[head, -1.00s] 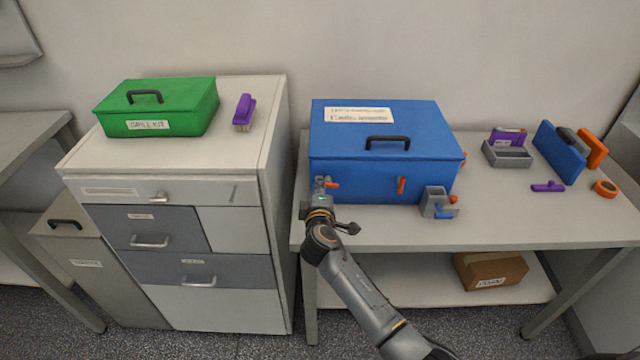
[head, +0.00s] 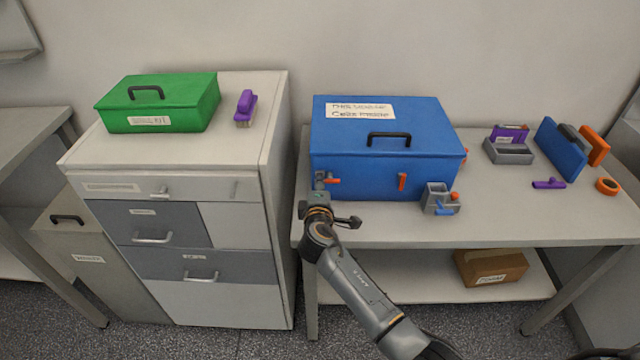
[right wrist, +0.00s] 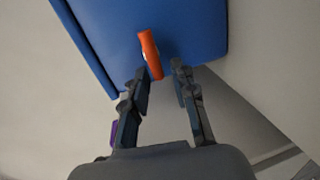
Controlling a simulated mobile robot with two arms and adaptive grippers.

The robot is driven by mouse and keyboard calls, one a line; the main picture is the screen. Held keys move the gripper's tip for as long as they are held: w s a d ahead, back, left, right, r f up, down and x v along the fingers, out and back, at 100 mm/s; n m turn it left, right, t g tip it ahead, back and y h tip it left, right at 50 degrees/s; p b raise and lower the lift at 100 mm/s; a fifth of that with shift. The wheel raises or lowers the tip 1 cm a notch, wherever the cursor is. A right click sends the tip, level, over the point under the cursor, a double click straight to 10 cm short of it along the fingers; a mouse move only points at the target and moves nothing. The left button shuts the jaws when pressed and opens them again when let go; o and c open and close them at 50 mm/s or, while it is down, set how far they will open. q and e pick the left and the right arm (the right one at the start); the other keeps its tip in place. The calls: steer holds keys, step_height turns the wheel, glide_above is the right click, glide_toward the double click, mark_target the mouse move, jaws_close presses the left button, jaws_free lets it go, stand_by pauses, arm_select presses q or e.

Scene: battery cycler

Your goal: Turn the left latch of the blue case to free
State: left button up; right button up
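The blue case (head: 362,175) stands closed on the table, with a black handle on its lid. Its left latch (head: 332,181) is an orange lever on the front face, lying about level in the head view. A second orange latch (head: 402,181) on the front points upright. My right gripper (head: 320,184) is in front of the left latch. In the right wrist view the right gripper (right wrist: 162,76) is open, with its fingers apart. The orange latch (right wrist: 150,52) is just beyond the fingertips, its lower end near the left finger; contact cannot be told. My left gripper is not in view.
A grey holder (head: 437,198) with blue and orange parts stands right of the case front. A grey bin (head: 508,155) and a blue panel (head: 561,150) are further right. A cabinet with a green case (head: 160,103) stands left across a narrow gap.

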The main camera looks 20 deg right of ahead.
steer(key=shift+s, duration=0.1)
steer(key=v, duration=1.1)
steer(key=shift+s+r, duration=0.15)
steer(key=shift+s, duration=0.2)
steer(key=s+d+r+n+y, duration=0.3)
steer(key=s+r, duration=0.6)
steer(key=s, duration=0.3)
steer(key=shift+d+r+t+y, duration=0.25)
steer(key=shift+d+t+y, duration=0.05)
steer(key=shift+d+y, duration=0.45)
steer(key=shift+o, duration=0.2)
